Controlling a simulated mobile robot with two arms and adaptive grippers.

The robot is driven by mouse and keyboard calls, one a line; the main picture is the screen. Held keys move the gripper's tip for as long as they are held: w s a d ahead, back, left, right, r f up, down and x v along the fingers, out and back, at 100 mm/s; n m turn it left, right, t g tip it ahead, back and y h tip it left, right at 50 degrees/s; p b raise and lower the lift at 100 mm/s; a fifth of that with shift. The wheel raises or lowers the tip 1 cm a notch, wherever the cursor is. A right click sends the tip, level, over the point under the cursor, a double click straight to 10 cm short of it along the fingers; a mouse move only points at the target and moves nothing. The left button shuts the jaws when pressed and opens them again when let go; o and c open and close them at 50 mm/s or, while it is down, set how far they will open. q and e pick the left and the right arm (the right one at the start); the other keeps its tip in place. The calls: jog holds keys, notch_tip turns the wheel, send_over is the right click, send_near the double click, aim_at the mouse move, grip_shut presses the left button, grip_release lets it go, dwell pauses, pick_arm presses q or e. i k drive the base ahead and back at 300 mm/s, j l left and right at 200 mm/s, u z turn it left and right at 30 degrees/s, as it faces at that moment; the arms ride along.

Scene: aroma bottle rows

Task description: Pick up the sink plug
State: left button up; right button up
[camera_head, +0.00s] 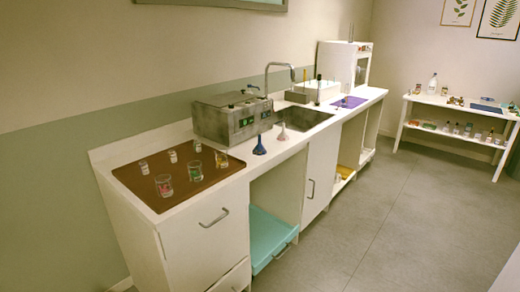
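I cannot make out a sink plug in this view. The metal sink (304,119) is set into the white counter, with a tall curved faucet (268,78) behind it. The sink's floor is partly hidden by its front rim. A dark blue funnel-shaped item (259,146) and a paler pinkish-grey one (283,134) stand on the counter just left of the sink. Neither of my grippers is in view.
A grey metal appliance (233,116) stands left of the sink. A brown tray (195,185) holds small bottles and glasses. A purple mat (349,102) lies right of the sink. A white shelf (453,102) with bottles stands far right. The grey floor (400,200) is clear.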

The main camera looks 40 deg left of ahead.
aim_at(320, 76)
jog(key=i+u, duration=0.1)
jog(key=u, duration=0.45)
jog(key=i+l+u, duration=0.1)
jog(key=i+u, duration=0.2)
jog(key=i+l+u, duration=0.25)
jog(key=i, duration=0.3)
jog(key=i+l+u, duration=0.3)
jog(key=i+l, duration=0.6)
jog(key=i, duration=0.15)
jog(key=i+l+u, duration=0.1)
jog(key=i+l, duration=0.45)
jog(key=i, duration=0.25)
jog(key=u, duration=0.3)
jog(key=i+l+u, duration=0.15)
jog(key=l+u, duration=0.15)
jog(key=i+l+u, duration=0.1)
jog(key=l+u, duration=0.2)
jog(key=l, duration=0.15)
jog(key=i+l+u, duration=0.1)
jog(key=l+u, duration=0.2)
jog(key=l, duration=0.1)
